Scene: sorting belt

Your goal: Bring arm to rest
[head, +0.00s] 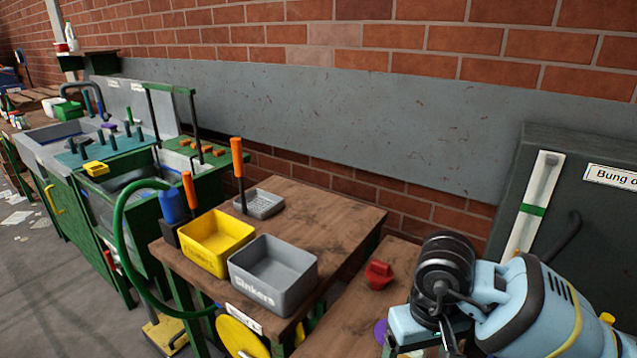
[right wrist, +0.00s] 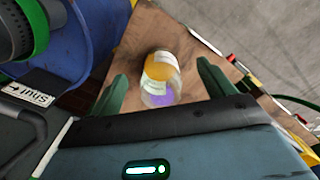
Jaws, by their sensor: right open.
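My right arm (head: 520,310) reaches in from the lower right of the head view, above the wooden table; its fingertips are hidden there. In the right wrist view my right gripper (right wrist: 162,69) is open, with its two dark green fingers well apart. A clear jar (right wrist: 160,85) with an orange and white label and something purple at its near end shows between the fingers. Neither finger visibly touches it, and its depth below the fingers is hard to tell. My left gripper is not in view.
On the wooden table stand a yellow bin (head: 215,243), a grey bin marked Sinkers (head: 272,272) and a small grey tray (head: 260,204). A red piece (head: 379,275) lies nearer my arm. A dark cabinet (head: 590,215) stands at right. A blue drum (right wrist: 75,40) shows beside the right gripper.

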